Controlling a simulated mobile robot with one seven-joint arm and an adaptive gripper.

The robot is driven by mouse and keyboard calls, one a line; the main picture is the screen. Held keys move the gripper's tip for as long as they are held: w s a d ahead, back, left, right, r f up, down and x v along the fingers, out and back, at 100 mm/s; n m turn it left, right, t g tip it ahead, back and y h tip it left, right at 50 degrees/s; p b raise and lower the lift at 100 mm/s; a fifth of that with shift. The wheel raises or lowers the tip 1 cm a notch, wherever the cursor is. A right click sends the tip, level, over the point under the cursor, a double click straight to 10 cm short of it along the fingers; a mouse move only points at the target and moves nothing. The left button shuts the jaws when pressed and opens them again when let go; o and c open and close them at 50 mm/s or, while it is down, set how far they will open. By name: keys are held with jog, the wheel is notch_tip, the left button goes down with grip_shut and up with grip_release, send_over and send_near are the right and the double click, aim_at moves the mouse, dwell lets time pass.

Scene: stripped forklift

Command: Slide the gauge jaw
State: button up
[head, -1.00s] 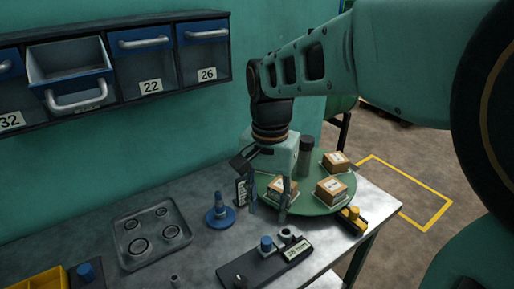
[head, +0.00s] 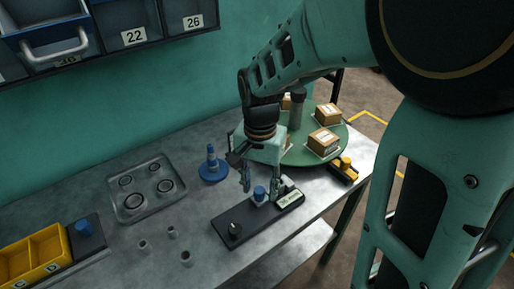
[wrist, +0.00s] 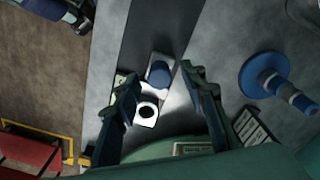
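The gauge is a dark flat base (head: 228,219) on the grey bench, with a small black knob at its near left end. The jaw, a pale block with a blue knob (head: 259,193), sits toward its right end beside a display label (head: 290,199). In the wrist view, the blue knob (wrist: 158,74) stands by a pale piece with a dark round hole (wrist: 147,110). My gripper (head: 262,187) is open and points down over the jaw. In the wrist view, the fingertips (wrist: 159,78) are either side of the blue knob, with gaps; contact is not visible.
A blue stepped stand (head: 212,170) is left of my gripper. A green turntable with boxes (head: 318,152) is behind, and a yellow-and-black fixture (head: 343,170) is to the right. A tray of rings (head: 128,207) and yellow bins (head: 45,250) are further left.

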jog(key=shift+c, duration=0.6)
grip_shut()
jog(key=shift+s+a, duration=0.45)
jog(key=shift+a, duration=0.2)
jog(key=shift+s+a, duration=0.4)
jog(key=shift+a, duration=0.2)
jog(key=shift+o, duration=0.6)
grip_release()
jog(key=shift+a, duration=0.1)
jog(key=shift+r, duration=0.15)
notch_tip(320, 180, up, 7)
jog(key=shift+r, duration=0.15)
